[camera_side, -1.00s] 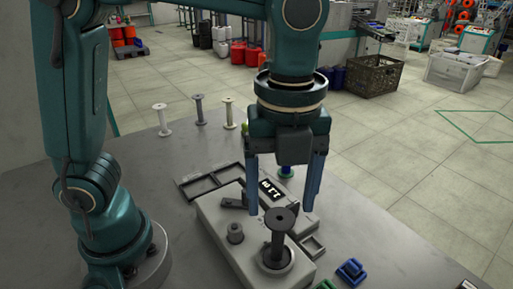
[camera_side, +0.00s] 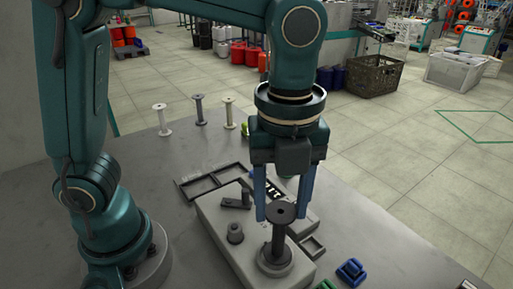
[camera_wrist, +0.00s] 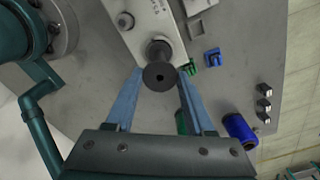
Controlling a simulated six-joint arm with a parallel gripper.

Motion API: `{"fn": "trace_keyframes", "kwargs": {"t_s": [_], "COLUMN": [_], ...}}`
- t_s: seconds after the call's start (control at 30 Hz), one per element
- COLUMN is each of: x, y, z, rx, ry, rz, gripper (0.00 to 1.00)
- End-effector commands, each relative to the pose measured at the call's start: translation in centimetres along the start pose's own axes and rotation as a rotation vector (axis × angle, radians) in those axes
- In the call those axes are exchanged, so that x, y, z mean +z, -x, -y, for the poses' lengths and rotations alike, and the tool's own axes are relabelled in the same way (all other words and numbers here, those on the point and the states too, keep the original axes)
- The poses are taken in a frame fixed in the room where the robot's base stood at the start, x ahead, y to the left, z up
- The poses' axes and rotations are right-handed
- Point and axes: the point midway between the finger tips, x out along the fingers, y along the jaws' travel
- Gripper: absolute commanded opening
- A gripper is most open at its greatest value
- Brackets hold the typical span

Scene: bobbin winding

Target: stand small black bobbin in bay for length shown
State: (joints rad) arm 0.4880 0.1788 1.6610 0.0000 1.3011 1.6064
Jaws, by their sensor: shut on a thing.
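The small black bobbin (camera_side: 279,233) stands upright on the spindle of the grey winding machine (camera_side: 222,217). It also shows from above in the wrist view (camera_wrist: 159,77). My gripper (camera_side: 281,214) points down, with one blue finger on each side of the bobbin just under its top flange, shut on it. In the wrist view the fingertips (camera_wrist: 160,71) flank the bobbin. The machine's black display (camera_side: 272,187) has white digits, partly hidden by my finger. A dark tray with bays (camera_side: 184,182) lies behind the machine, partly hidden.
Pale and grey bobbins (camera_side: 198,109) stand at the back of the table. Blue (camera_side: 351,270) and green (camera_side: 325,285) clips lie at the front right. A blue spool (camera_wrist: 240,128) shows in the wrist view.

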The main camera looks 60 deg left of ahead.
Motion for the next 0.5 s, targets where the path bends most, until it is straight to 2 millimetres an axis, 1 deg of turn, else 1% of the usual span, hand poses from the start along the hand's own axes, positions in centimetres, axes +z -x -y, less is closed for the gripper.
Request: {"fn": "trace_keyframes", "kwargs": {"t_s": [0.5], "x": [0.0], "y": [3.0], "z": [0.0], "rx": [-0.002], "ry": [0.0], "rz": [0.0], "gripper": [0.17]}}
